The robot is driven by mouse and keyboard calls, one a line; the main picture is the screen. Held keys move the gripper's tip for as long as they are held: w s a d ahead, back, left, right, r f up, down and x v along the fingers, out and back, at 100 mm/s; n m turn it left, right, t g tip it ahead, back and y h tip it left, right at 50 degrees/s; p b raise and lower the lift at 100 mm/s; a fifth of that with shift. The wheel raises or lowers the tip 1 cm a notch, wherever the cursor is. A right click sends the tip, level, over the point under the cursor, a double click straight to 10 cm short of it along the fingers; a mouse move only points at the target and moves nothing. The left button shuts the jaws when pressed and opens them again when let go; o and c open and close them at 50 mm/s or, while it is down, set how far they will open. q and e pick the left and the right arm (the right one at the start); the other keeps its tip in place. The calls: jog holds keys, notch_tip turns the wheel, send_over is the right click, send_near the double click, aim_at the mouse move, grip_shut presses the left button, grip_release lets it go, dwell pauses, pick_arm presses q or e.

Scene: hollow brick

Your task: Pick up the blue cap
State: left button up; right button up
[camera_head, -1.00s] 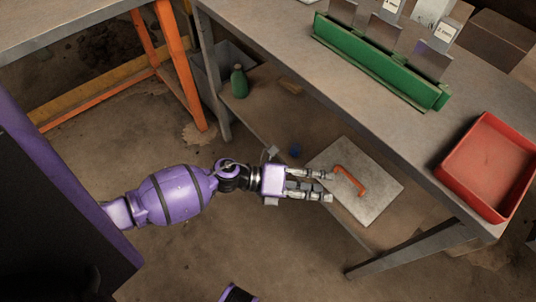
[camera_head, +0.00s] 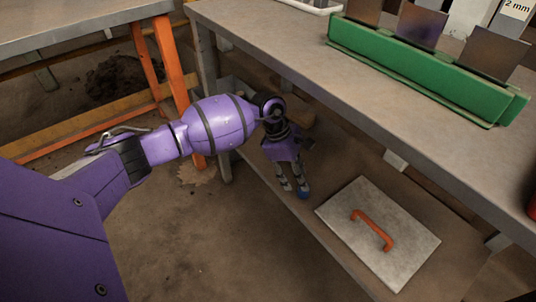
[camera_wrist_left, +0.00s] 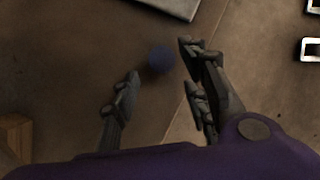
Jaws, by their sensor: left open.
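The blue cap (camera_head: 303,195) is a small round blue thing on the lower shelf of the workbench, near the shelf's front edge. In the left wrist view the cap (camera_wrist_left: 161,59) lies ahead, between the lines of the spread fingers. My left gripper (camera_head: 293,190) points down at the shelf, with its fingertips right beside the cap in the head view. In the wrist view my left gripper (camera_wrist_left: 158,80) is open, with nothing held between its fingers. My right gripper is not in view.
A grey plate with an orange handle (camera_head: 372,230) lies on the lower shelf, right of the cap. The workbench top (camera_head: 300,55) overhangs the shelf and carries a green rack (camera_head: 410,70). A wooden block (camera_wrist_left: 15,135) shows at the wrist view's left.

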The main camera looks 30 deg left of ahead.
pick_arm(q)
jog(key=b+x, duration=0.1)
jog(key=x, duration=0.3)
jog(key=shift+w+d, duration=0.2)
jog(key=shift+d, duration=0.05)
jog(key=c, duration=0.8)
jog(key=shift+r, duration=0.1)
jog(key=shift+c, duration=0.2)
